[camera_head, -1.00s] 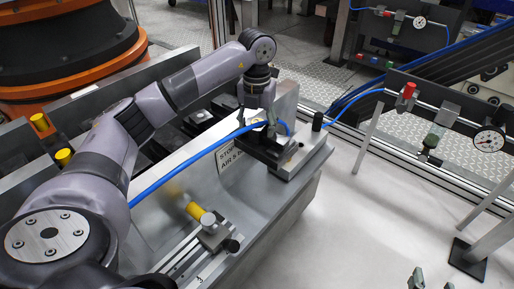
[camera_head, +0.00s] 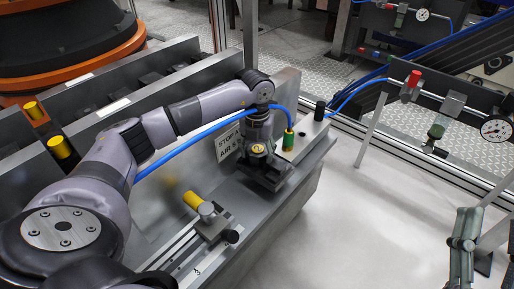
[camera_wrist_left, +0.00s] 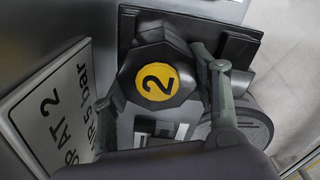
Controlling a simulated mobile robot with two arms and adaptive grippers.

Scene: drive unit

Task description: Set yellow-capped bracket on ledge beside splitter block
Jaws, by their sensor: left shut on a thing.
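The yellow-capped bracket (camera_head: 264,176) is dark, with a round yellow cap marked 2 that shows clearly in the left wrist view (camera_wrist_left: 157,82). My left gripper (camera_head: 258,146) is shut on it, one finger on each side of the capped post. The bracket is at the near-left end of the splitter block (camera_head: 309,137), over the grey ledge (camera_head: 236,183). I cannot tell whether its base touches the ledge. The splitter block carries a green fitting and a black fitting, with blue hoses. My right gripper (camera_head: 465,236) shows partly at lower right; its jaw opening is unclear.
A sign (camera_head: 229,143) stands just left of the bracket, and close to it in the wrist view (camera_wrist_left: 58,105). A yellow-knobbed clamp (camera_head: 206,212) sits on a rail nearer me. A gauge panel (camera_head: 440,105) is at right. The white table (camera_head: 375,210) is clear.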

